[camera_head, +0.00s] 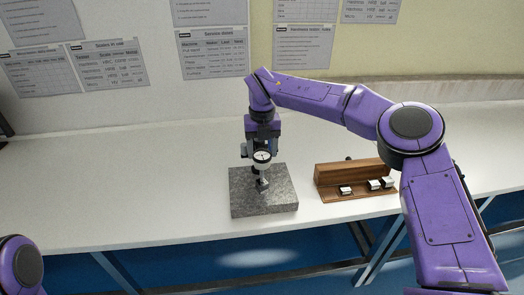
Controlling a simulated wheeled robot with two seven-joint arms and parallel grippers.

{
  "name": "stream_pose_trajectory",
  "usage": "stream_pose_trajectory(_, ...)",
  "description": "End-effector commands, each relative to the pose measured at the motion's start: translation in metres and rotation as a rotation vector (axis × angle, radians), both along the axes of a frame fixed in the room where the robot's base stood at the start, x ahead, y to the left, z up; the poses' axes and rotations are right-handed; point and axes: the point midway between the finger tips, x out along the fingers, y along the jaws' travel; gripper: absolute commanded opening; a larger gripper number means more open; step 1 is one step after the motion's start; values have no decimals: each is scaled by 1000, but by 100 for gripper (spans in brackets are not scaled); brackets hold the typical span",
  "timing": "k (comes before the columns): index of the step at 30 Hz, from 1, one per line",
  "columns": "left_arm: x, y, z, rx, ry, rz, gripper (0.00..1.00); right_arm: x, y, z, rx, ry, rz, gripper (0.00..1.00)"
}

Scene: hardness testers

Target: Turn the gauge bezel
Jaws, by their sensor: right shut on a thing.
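A small round gauge (262,156) with a white dial and dark rim stands upright above a grey stone block (264,204) on the white bench. Below the dial, a small metal foot rests at the block's top. My right gripper (261,148) reaches down from above and is shut on the gauge around its dial. The gripper's fingers are small here and partly hidden by the gauge. Of my left arm only a purple joint shows at the lower left corner; its gripper is out of view.
A wooden holder (327,176) with several small metal blocks (375,184) stands right of the stone block, near my right forearm. The white bench (120,190) is clear on the left. Printed charts (213,54) hang on the wall behind.

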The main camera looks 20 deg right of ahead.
Motion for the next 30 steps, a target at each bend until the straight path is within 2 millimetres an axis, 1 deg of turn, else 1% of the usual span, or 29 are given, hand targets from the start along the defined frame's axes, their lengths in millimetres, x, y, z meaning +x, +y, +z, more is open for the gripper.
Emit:
stream_pose_trajectory(1, 0, 0, -1, 0, 0, 0, 59, -2, 1, -4, -1, 9, -4, 31)
stream_pose_trajectory(14, 0, 0, -1, 0, 0, 0, 59, -2, 1, -4, 0, 10, -10, 31)
stream_pose_trajectory(15, 0, 0, -1, 0, 0, 0, 59, -2, 1, -4, 0, 10, -10, 75)
stream_pose_trajectory(16, 0, 0, -1, 0, 0, 0, 59, -2, 1, -4, -1, 9, -10, 85)
stream_pose_trajectory(17, 0, 0, -1, 0, 0, 0, 59, -2, 1, -4, -1, 9, -10, 87)
stream_pose_trajectory(26, 0, 0, -1, 0, 0, 0, 59, 0, 0, 1, 0, 2, -10, 87)
stream_pose_trajectory(29, 0, 0, -4, 0, 0, 0, 59, 0, 1, 15, -1, -1, -11, 87)
stream_pose_trajectory(30, 0, 0, -5, 0, 0, 0, 59, 0, 1, 23, -1, -1, -11, 87)
